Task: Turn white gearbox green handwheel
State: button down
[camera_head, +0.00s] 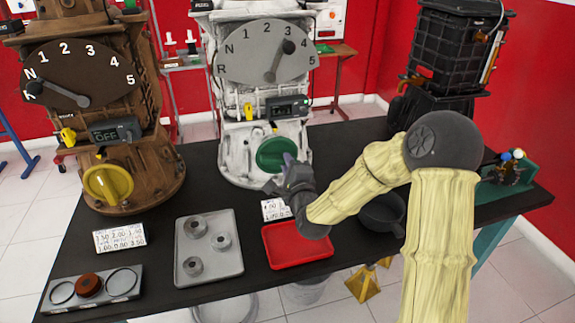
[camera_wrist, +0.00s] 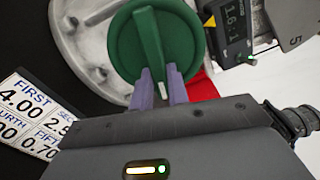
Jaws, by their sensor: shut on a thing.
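The white gearbox (camera_head: 238,100) stands upright at the back middle of the dark table. Its green handwheel (camera_head: 270,154) is a round disc with a raised bar across it, low on the front. In the wrist view the green handwheel (camera_wrist: 155,45) fills the top middle, with a white mark at the near end of its bar. My gripper (camera_head: 287,165) is at the handwheel's lower right. In the wrist view my gripper's purple fingers (camera_wrist: 159,88) are shut on the near end of the bar, one finger on each side.
A brown gearbox (camera_head: 105,120) with a yellow handwheel (camera_head: 108,184) stands to the left. A display (camera_wrist: 232,25) sits beside the handwheel in the wrist view.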

jog(key=c, duration=1.4)
grip_release()
jog(key=shift+o, duration=0.2)
jog(key=b+v, duration=0.4)
jog(key=v, duration=0.5)
jog(key=shift+d, duration=0.15)
jog(key=shift+s+r+b, duration=0.1)
jog(key=shift+s+b, duration=0.1)
jog(key=shift+b, duration=0.45)
